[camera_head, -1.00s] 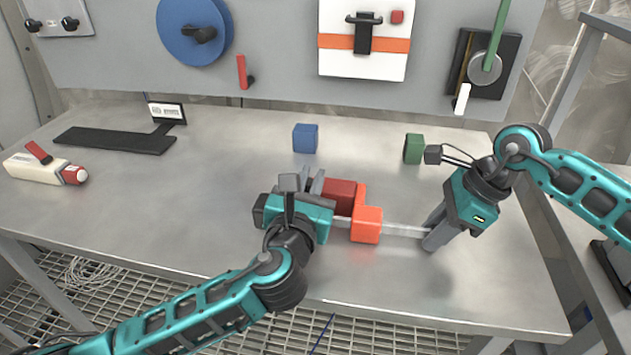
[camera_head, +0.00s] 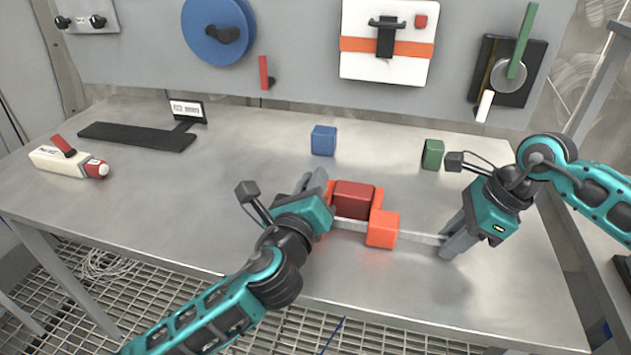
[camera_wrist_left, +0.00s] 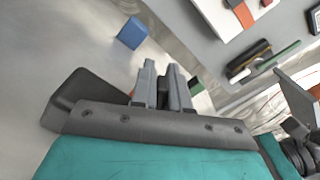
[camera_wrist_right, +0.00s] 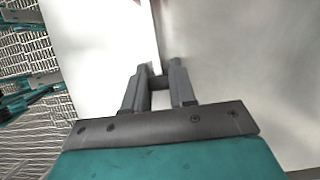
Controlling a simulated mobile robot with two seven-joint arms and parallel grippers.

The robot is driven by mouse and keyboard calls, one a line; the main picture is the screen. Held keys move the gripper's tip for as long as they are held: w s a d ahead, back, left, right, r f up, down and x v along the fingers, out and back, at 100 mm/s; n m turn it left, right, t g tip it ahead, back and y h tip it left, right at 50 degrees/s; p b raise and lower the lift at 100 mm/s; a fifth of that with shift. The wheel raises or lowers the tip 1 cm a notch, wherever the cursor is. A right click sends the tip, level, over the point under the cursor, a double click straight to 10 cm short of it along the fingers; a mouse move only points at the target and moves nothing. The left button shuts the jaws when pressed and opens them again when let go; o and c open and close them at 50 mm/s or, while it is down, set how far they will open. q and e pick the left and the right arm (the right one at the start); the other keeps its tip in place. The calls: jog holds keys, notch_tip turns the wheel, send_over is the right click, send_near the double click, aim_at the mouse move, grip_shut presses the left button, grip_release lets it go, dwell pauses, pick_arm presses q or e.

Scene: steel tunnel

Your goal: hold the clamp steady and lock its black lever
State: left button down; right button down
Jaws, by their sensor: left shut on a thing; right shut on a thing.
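The orange clamp (camera_head: 382,229) lies on the steel table in the head view, with a dark red block (camera_head: 353,197) between its jaws and a pale bar (camera_head: 418,235) running right. My left gripper (camera_head: 314,182) is at the clamp's left end. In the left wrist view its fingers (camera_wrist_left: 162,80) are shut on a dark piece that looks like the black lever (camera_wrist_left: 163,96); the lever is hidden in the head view. My right gripper (camera_head: 447,243) is shut on the bar's right end.
A blue block (camera_head: 324,141) and a green block (camera_head: 433,154) stand behind the clamp. A white and red tool (camera_head: 66,162) and a black flat stand (camera_head: 135,137) lie at left. A panel with a blue disc (camera_head: 207,45) rises behind. The table's front left is clear.

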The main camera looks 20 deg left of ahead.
pick_arm(q)
jog(key=shift+f+n, duration=0.15)
jog(key=shift+n, duration=0.15)
jog(key=c, duration=1.5)
grip_release()
jog(key=s, duration=1.2)
pick_arm(e)
jog(key=c, duration=0.8)
grip_release()
jog(key=shift+c, duration=0.2)
jog(key=shift+r, duration=0.1)
